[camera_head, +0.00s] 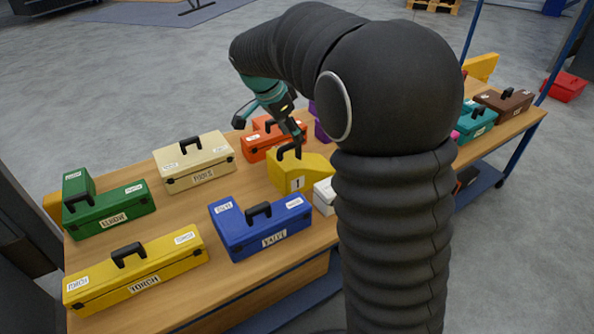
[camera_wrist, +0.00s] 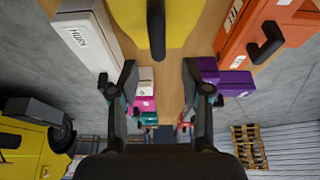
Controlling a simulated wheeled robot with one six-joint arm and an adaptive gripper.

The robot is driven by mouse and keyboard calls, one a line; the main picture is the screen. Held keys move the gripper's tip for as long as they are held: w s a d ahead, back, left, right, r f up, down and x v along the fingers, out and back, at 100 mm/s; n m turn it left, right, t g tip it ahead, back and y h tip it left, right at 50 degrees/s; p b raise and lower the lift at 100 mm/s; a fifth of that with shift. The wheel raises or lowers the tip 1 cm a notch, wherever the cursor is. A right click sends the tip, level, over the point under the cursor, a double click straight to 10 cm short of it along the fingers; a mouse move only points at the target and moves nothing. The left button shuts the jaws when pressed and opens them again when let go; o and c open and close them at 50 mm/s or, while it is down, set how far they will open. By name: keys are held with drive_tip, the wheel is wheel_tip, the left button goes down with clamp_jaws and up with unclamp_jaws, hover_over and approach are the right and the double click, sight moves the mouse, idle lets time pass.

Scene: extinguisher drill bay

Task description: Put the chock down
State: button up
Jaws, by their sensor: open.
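The chock is most likely the yellow wedge-shaped block (camera_head: 305,173) with a black handle and a label "1"; it appears to rest on the wooden table top. My gripper (camera_head: 272,122) is open and empty, just above and behind the block's handle. In the wrist view the yellow block (camera_wrist: 190,20) fills the top edge, with its black handle (camera_wrist: 157,30) lying beyond the spread fingertips of my gripper (camera_wrist: 160,82), roughly centred between them. My arm hides part of the table to the right of the block.
A blue toolbox (camera_head: 262,228), an orange one (camera_head: 262,145) and a white one (camera_head: 323,197) stand close around the block. Cream (camera_head: 194,165), green (camera_head: 110,212) and long yellow (camera_head: 135,270) boxes stand to the left. Teal (camera_head: 474,122) and brown (camera_head: 505,102) boxes stand at the right.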

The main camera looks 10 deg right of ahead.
sight(301, 158)
drive_tip(key=shift+b+x, duration=0.3)
drive_tip(key=shift+x, duration=3.35)
drive_tip(key=shift+s, duration=0.1)
clamp_jaws()
drive_tip(key=shift+r, duration=0.1)
